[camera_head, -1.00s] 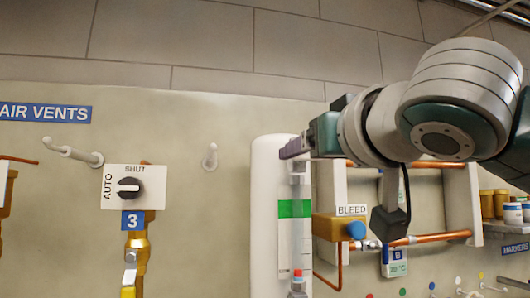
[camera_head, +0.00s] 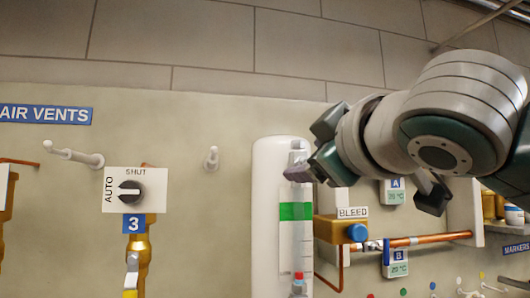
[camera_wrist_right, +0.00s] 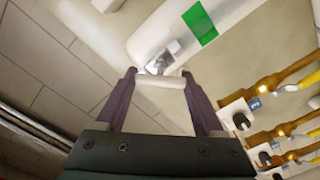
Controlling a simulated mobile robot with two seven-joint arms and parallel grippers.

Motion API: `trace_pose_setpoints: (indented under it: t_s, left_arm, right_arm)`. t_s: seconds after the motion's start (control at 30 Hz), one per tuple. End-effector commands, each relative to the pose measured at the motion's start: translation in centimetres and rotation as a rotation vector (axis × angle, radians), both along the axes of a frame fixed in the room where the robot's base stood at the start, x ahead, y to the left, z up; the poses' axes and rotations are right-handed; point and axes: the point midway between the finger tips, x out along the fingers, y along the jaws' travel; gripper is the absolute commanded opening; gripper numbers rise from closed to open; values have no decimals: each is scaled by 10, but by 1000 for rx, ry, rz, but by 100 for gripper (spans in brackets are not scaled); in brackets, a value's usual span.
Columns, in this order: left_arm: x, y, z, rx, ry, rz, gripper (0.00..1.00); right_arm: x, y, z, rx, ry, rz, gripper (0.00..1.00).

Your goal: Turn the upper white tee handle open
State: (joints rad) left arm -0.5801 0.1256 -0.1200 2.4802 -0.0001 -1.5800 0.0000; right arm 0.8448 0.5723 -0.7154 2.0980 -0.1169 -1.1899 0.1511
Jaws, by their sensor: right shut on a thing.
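The upper white tee handle (camera_wrist_right: 160,81) is a short white bar at the top of the sight glass (camera_head: 298,225) on the white cylinder (camera_head: 268,215). In the right wrist view it lies across between the two fingertips of my right gripper (camera_wrist_right: 158,75), which is shut on it by its ends. In the head view my right gripper (camera_head: 299,172) is at the top of the sight glass, turned at a slant, and it hides most of the handle. My left gripper is not in view.
To the right are a brass bleed block (camera_head: 328,229) with a blue knob (camera_head: 357,232), copper pipe and gauges A (camera_head: 395,190) and B (camera_head: 397,263). On the left, a selector dial (camera_head: 130,191) and wall pegs (camera_head: 75,155) stand out. The upper wall is clear.

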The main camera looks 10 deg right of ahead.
Motion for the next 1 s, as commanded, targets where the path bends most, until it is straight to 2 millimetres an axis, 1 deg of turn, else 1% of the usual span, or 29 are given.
trace_pose_setpoints:
  t_s: [0.3,0.6,0.8,1.0]
  left_arm:
    - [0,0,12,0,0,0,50]
    - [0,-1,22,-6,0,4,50]
    - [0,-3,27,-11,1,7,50]
    - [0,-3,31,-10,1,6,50]
  right_arm:
    - [1,0,-1,-303,-7,-2,14]
    - [1,1,-2,-566,-15,-1,14]
    - [1,1,-4,-695,-19,0,14]
    - [1,1,-4,-778,-23,0,14]
